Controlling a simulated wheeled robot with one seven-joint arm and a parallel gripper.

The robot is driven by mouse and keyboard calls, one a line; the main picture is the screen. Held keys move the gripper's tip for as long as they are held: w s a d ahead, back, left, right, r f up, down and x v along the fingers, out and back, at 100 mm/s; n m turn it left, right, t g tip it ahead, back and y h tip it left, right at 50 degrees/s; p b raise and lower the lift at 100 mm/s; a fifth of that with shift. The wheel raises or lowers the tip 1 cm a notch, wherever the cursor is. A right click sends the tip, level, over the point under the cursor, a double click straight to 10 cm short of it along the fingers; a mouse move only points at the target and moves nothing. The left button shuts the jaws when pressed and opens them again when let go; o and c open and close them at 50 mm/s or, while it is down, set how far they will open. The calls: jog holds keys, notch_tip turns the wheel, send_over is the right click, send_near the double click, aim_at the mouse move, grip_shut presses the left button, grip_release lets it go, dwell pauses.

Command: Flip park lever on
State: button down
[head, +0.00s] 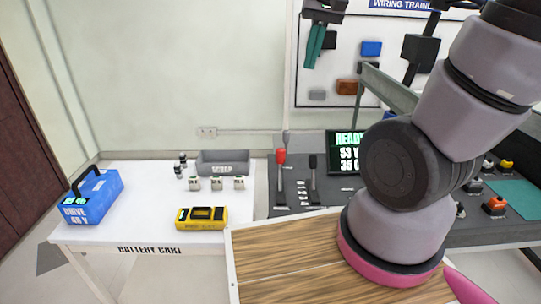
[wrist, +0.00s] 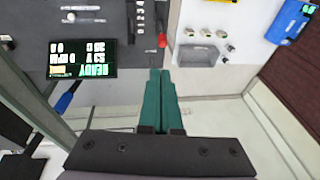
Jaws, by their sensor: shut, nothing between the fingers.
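The red lever also shows in the wrist view (wrist: 162,40), just beyond my fingertips. My gripper (head: 314,58) hangs above the console in the head view, with green fingers pointing down. In the wrist view my gripper (wrist: 160,72) has its fingers together, holding nothing. It appears apart from the levers.
A lit display (head: 346,152) reading READY stands right of the levers. A white battery cart (head: 150,235) at left holds a blue box (head: 93,198), a yellow device (head: 202,218) and a grey scrap bin (head: 222,162). A wooden top (head: 290,262) is in front.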

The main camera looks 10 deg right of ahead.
jog(key=w+a+f+n+g+h, duration=0.25)
jog(key=w+f, duration=0.25)
jog(key=f, duration=0.4)
jog(key=n+g+h, duration=0.1)
jog(key=n+h, duration=0.1)
jog(key=h, duration=0.4)
send_over(280, 170)
jog(key=a, duration=0.3)
notch_tip(280, 170, down, 8)
jog(key=w+a+f+n+t+h, duration=0.1)
jog(key=a+f+n+t+h, duration=0.1)
jog(key=f, duration=0.5)
jog(key=w+a+f+n+t+h, duration=0.2)
jog(key=a+f+t+h, duration=0.3)
jog(key=f, duration=0.3)
jog(key=shift+w+a+n, duration=0.15)
jog(key=shift+a+n, duration=0.7)
jog(key=shift+a, duration=0.05)
jog(key=shift+t, duration=0.25)
jog(key=d, duration=0.9)
jog(key=shift+w+d+f, duration=0.15)
jog(key=shift+d+f, duration=0.1)
jog(key=shift+f, duration=0.05)
